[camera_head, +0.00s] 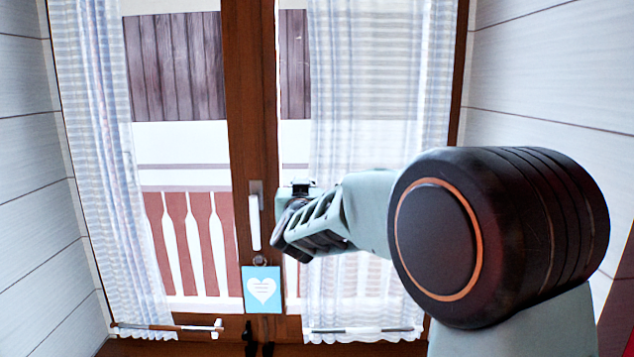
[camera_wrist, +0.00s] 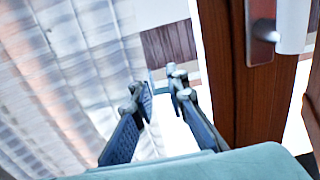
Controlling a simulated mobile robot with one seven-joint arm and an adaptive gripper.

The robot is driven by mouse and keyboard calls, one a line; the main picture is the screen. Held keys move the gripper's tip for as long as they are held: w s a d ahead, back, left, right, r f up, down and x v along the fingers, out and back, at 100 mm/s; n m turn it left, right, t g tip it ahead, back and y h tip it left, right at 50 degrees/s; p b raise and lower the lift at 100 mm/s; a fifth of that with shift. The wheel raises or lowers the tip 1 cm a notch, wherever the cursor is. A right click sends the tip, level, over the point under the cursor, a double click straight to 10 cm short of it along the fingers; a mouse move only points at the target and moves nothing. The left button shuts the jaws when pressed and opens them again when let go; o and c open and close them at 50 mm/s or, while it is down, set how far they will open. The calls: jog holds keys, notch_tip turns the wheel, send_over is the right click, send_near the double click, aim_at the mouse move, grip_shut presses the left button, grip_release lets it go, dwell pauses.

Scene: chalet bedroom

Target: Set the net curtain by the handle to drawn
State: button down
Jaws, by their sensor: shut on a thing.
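The net curtain (camera_head: 372,95) is sheer and white. It hangs over the right window pane, leaving a narrow strip of bare glass beside the wooden centre post. In the wrist view the curtain (camera_wrist: 62,70) fills the left side. My gripper (camera_head: 298,196) is at its inner edge, right of the post. In the wrist view my gripper (camera_wrist: 164,92) is shut on a small grey piece at that edge, seemingly the curtain handle (camera_wrist: 158,79). The handle is mostly hidden by the fingers.
A second net curtain (camera_head: 92,130) hangs at the left pane, leaving bare glass beside the post. A white window handle (camera_head: 255,216) is on the wooden centre post (camera_head: 250,90), close left of my gripper. A blue heart sign (camera_head: 262,289) hangs below it. Plank walls flank the window.

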jog(key=shift+a+r, duration=0.1)
jog(key=c, duration=1.9)
grip_release()
jog(key=s, duration=1.2)
